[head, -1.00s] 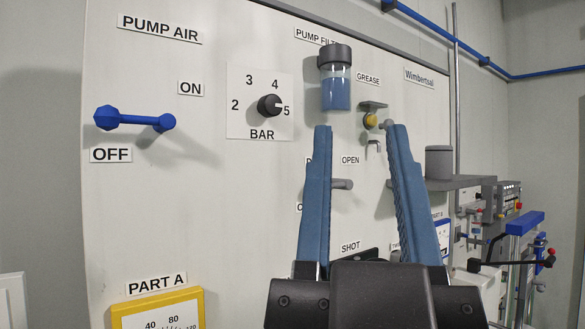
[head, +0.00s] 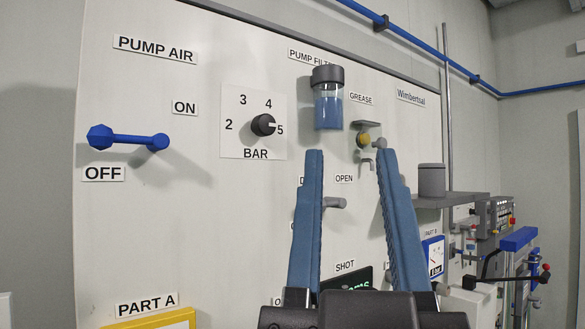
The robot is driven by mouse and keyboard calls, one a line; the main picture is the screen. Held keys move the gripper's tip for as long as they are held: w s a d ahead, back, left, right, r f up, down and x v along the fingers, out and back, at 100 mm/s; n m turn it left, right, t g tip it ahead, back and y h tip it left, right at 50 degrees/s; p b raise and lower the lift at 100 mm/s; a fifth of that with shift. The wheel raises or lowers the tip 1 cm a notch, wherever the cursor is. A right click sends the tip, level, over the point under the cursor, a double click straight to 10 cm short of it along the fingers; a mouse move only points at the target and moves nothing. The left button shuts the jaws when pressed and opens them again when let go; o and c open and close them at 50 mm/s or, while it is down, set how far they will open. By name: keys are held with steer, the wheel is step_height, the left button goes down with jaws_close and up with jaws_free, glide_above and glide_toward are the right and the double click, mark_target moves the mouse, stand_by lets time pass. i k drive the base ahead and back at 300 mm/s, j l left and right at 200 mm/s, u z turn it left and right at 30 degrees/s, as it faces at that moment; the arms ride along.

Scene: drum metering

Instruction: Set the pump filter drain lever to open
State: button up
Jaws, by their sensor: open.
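The pump filter (head: 328,100) is a clear bowl of blue liquid under a dark cap, mounted on the white panel. Below it a small grey lever (head: 335,203) sticks out beside the OPEN label (head: 344,179). Its left part and the labels to its left are mostly hidden behind my gripper's left finger, so I cannot tell its full position. My gripper (head: 347,155) is open and empty, its two blue fingers pointing up in front of the panel. In the picture the grey lever shows between the fingers, close to the left one; I see no clear contact.
A blue PUMP AIR handle (head: 128,139) and a BAR knob (head: 263,125) sit on the panel to the left. The grease fitting (head: 365,139) is just above the right finger. A grey shelf (head: 450,198) with a grey cylinder (head: 431,180) juts out at right.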

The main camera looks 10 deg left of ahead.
mark_target(335, 202)
steer(key=i+l+z, duration=0.1)
steer(key=l+z, duration=0.25)
steer(key=i+l+z, duration=0.1)
steer(key=z, duration=0.3)
